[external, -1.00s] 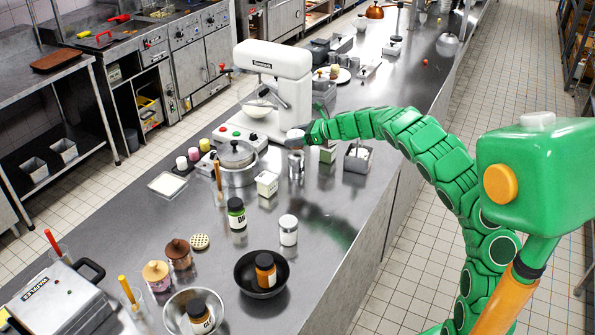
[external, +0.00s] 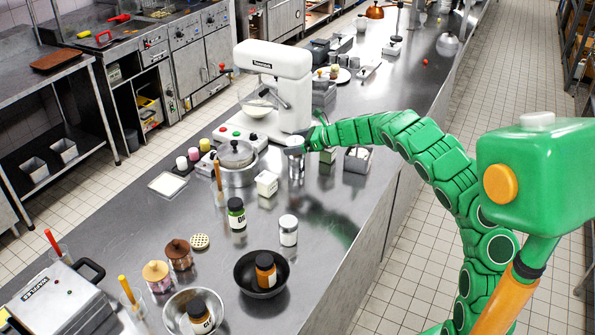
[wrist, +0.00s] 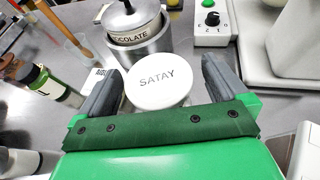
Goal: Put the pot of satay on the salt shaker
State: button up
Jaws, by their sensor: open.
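The pot of satay shows in the wrist view as a round white lid (wrist: 158,88) lettered SATAY, between my two fingers. In the external view its white top (external: 295,142) sits over a shiny, pale cylinder (external: 296,168), which looks like the salt shaker. They appear stacked, but I cannot tell whether they touch. My gripper (external: 305,138) is at the upper pot, and its dark fingers (wrist: 162,85) stand open on either side of the lid. The pot's body and what is under it are hidden in the wrist view.
A white mixer (external: 275,90) is behind. A white jar (external: 288,231) and a green-labelled bottle (external: 236,214) stand nearer.

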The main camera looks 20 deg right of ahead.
jog(key=v, duration=1.2)
jog(key=shift+r, duration=0.1)
